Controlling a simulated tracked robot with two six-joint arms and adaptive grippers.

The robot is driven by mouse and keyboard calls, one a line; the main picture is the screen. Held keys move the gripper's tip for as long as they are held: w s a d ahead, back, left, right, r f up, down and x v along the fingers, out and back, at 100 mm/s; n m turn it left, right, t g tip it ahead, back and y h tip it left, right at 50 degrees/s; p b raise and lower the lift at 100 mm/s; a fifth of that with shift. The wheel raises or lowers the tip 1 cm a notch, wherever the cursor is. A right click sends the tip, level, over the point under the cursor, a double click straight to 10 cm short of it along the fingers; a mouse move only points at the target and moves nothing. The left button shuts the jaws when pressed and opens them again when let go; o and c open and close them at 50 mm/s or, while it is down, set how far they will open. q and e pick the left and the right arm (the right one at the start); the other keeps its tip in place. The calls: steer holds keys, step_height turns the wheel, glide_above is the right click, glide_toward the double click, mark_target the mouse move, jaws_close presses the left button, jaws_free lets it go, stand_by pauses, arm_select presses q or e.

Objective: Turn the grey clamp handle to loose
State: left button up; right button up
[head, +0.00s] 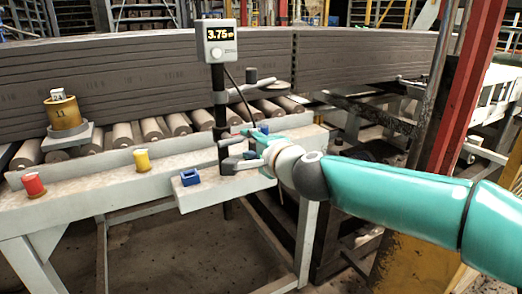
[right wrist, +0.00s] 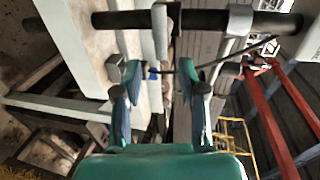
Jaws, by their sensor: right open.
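A black upright post (head: 218,105) carries a grey display box (head: 216,42) reading 3.75. In the right wrist view, the post (right wrist: 208,19) lies across the top. A light grey bar (right wrist: 160,32), which looks like the clamp handle, sits on it in line with the gap between my fingers. Another grey clamp piece (right wrist: 238,20) is further right on the post. My right gripper (head: 232,153) is open beside the post's lower part. In the wrist view its fingertips (right wrist: 160,72) are apart, with nothing held between them. My left gripper is out of view.
Blue (head: 190,177), yellow (head: 142,160) and red (head: 34,184) pieces stand on the front ledge. A brass weight (head: 63,112) sits at left. A red upright beam (head: 465,90) stands at right.

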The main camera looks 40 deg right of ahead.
steer(key=shift+v, duration=3)
